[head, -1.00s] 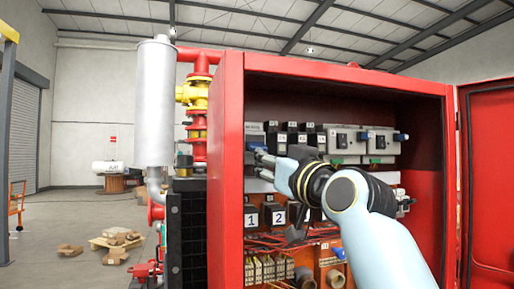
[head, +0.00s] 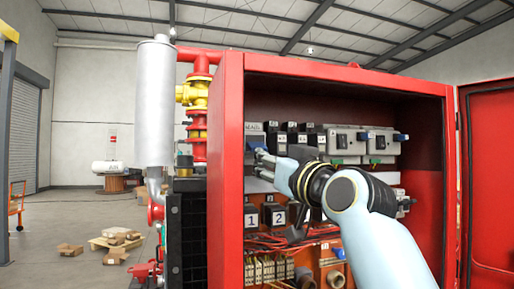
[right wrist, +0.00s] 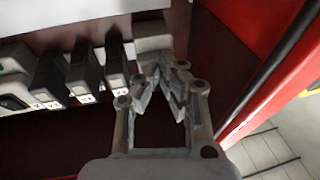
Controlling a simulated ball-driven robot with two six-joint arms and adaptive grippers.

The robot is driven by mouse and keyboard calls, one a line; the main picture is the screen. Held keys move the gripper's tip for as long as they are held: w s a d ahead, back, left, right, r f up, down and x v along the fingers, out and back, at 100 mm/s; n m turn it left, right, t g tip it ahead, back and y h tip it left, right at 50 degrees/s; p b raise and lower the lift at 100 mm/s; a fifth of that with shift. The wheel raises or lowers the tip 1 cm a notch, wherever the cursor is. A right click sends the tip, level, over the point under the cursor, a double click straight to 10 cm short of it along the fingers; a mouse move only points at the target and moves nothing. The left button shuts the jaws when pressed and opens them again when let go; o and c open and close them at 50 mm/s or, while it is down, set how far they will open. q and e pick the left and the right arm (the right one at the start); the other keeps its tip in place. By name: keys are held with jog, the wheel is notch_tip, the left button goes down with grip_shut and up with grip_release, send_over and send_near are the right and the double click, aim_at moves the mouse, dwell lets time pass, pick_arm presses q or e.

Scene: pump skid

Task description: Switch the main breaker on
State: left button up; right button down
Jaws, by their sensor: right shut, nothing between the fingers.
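The main breaker (head: 255,131) is a grey unit with a label at the left end of the upper row in the red cabinet. Something blue shows at its lower part, close to my fingertips; I cannot tell the lever's position. My right gripper (head: 262,158) is just below and in front of the breaker, its fingers pointing left into the cabinet. In the right wrist view the right gripper (right wrist: 162,72) is shut and empty, its tips by a light grey block (right wrist: 153,36). I cannot tell whether they touch it. My left gripper is not in view.
Black numbered blocks (head: 251,216) and wiring lie below. The red cabinet wall (head: 228,170) is close on the left; the open door (head: 490,180) is right.

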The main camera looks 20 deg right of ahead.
jog(key=shift+r, duration=0.15)
jog(key=shift+s+r+p, duration=0.1)
jog(key=shift+r+p, duration=1.4)
jog(key=shift+r, duration=0.05)
jog(key=shift+f, duration=0.1)
jog(key=s, duration=0.7)
jog(key=shift+f, duration=0.25)
jog(key=shift+w+d, duration=0.1)
jog(key=shift+d, duration=0.05)
